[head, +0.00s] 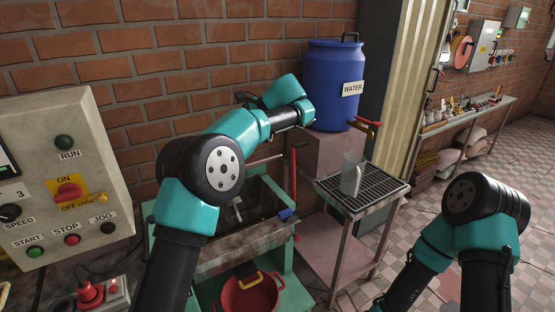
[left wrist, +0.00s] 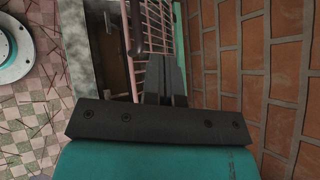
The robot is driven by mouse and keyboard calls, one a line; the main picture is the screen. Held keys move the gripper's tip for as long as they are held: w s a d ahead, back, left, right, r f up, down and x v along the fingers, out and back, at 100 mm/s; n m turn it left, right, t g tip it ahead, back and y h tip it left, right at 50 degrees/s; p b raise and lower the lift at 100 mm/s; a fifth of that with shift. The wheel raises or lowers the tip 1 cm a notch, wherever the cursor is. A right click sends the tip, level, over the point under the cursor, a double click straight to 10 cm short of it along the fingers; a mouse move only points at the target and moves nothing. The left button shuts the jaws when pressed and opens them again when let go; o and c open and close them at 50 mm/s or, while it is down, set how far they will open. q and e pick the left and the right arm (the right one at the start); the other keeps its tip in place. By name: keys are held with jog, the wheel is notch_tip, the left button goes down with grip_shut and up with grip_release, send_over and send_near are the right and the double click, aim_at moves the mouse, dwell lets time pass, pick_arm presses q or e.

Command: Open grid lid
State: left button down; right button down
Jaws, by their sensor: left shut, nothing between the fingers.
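The grid lid (left wrist: 155,45), a pink barred grid, shows at the top middle of the left wrist view, close to the brick wall. A dark curved handle (left wrist: 136,28) is at its left side. My left gripper (left wrist: 165,80) is shut and empty, its dark fingers together in front of the grid; whether they touch it I cannot tell. In the head view my left arm reaches over the green-framed machine (head: 257,247) and hides most of the lid. The lid's angle is unclear. My right gripper is out of view; only its arm shows at lower right.
A control panel (head: 108,150) stands at left. A blue water barrel (head: 331,90) stands on a block behind the machine. A clear jug (head: 351,178) stands on a slatted side table (head: 385,207). A red lever (head: 294,175) rises by the machine; a red pot (head: 250,297) sits below.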

pick_arm(q)
jog(key=s+d+f+m+t, duration=0.2)
jog(key=d+f+m+t, duration=1.4)
jog(key=d+f, duration=0.3)
notch_tip(320, 180, down, 3)
jog(key=shift+s+d+r+m+t+y, duration=0.2)
jog(key=shift+s+m+t+y, duration=0.1)
jog(key=shift+m+y, duration=0.15)
jog(key=shift+w, duration=0.1)
jog(key=r+x, duration=0.3)
jog(key=x, duration=0.9)
jog(key=shift+w+a+r, duration=0.15)
jog(key=shift+a, duration=0.1)
